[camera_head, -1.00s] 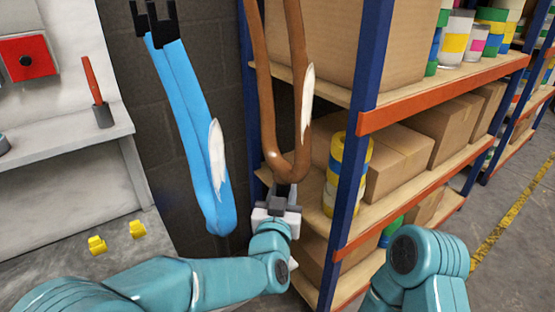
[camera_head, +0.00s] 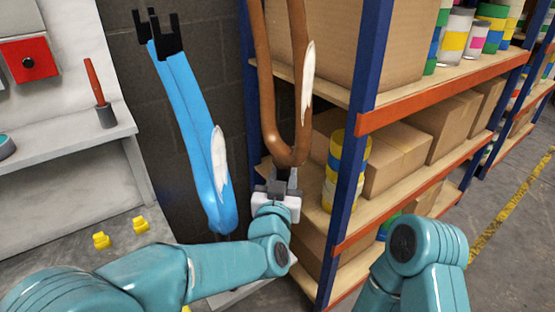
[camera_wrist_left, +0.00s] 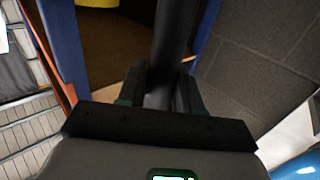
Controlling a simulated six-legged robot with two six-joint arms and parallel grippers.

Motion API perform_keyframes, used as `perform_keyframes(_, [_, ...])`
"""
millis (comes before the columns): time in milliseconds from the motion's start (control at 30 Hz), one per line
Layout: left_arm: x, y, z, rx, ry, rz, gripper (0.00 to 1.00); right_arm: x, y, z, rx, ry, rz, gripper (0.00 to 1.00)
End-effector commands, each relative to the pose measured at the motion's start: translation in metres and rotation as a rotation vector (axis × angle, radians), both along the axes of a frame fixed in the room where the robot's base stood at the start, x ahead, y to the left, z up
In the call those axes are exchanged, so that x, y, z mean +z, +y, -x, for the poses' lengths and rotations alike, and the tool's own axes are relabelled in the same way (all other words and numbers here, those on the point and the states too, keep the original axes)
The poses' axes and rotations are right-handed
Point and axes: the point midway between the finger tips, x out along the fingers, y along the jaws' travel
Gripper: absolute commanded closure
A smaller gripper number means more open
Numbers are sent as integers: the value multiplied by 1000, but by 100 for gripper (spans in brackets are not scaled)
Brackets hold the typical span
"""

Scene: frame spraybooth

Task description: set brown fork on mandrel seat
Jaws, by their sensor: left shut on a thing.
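The brown fork (camera_head: 272,110) stands upright in the head view, its two legs rising past the top edge and joining in a U at the bottom. It has a pale patch on its right leg. My left gripper (camera_head: 279,181) is shut on it just below the U. In the left wrist view a dark, shadowed tube (camera_wrist_left: 172,45) runs up from between the fingers. I cannot make out the mandrel seat for certain. My right gripper is outside the views; only my right arm shows at lower right.
A blue fork (camera_head: 190,110) with black tips stands left of the brown one. A shelf rack with a blue post (camera_head: 362,100), boxes and a stack of tape rolls (camera_head: 347,165) is close on the right. A grey bench (camera_head: 60,150) and yellow pieces (camera_head: 101,240) are at left.

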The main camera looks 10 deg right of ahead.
Motion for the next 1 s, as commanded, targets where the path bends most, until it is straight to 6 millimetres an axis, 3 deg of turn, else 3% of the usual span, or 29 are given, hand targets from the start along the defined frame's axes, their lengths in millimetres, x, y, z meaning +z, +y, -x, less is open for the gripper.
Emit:
perform_keyframes(567, [28, 0, 0, 0, -6, 2, 100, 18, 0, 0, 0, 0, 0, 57])
perform_keyframes(1000, [29, 0, 0, 0, -6, 2, 100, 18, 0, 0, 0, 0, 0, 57])
